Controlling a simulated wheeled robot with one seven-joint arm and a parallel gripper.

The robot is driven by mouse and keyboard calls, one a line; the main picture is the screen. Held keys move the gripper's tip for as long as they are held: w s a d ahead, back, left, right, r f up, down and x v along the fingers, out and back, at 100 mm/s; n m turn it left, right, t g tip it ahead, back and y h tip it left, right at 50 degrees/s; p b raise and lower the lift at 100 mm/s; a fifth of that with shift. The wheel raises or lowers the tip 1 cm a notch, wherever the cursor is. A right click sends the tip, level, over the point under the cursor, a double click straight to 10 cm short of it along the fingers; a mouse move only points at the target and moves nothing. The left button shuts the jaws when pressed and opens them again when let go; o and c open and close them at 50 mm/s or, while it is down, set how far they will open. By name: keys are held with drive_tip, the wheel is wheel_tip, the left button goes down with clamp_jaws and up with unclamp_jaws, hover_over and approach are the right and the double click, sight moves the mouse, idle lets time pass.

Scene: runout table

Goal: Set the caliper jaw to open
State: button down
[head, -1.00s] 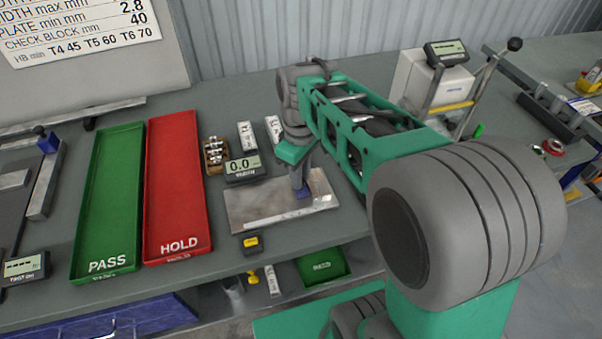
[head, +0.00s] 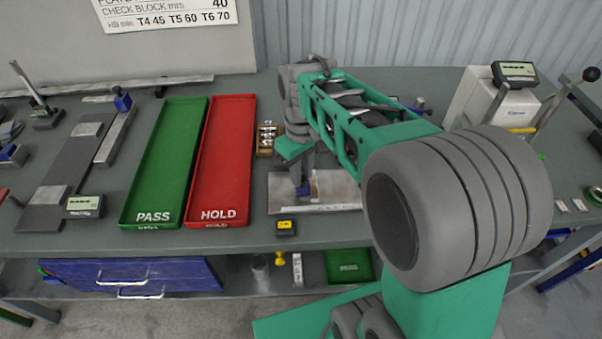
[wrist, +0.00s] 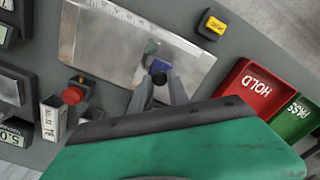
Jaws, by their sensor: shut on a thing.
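My gripper (head: 303,188) points down over a bright metal plate (head: 342,194) on the bench. In the wrist view its two fingers (wrist: 162,84) are closed about a small dark, round-ended piece with blue at its far end. A blue patch (wrist: 152,46) shows just beyond it, over the same metal plate (wrist: 98,42). I cannot tell which part is the caliper jaw, or how far apart any jaws stand. My gripper and arm hide part of the plate in the head view.
A green PASS tray (head: 166,165) and a red HOLD tray (head: 222,165) lie left of the plate. A small black-and-yellow box (head: 286,228) sits at the bench's front edge. A red knob (wrist: 72,95) and display units (wrist: 14,88) stand beside the plate in the wrist view.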

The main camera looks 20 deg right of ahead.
drive_tip(key=shift+w+a, duration=0.1)
drive_tip(key=c, duration=1.3)
unclamp_jaws()
drive_tip(key=shift+a, duration=0.1)
drive_tip(key=shift+o, duration=0.2)
wheel_tip(320, 180, up, 7)
drive_tip(key=shift+b, duration=0.3)
drive_tip(key=shift+r, duration=0.45)
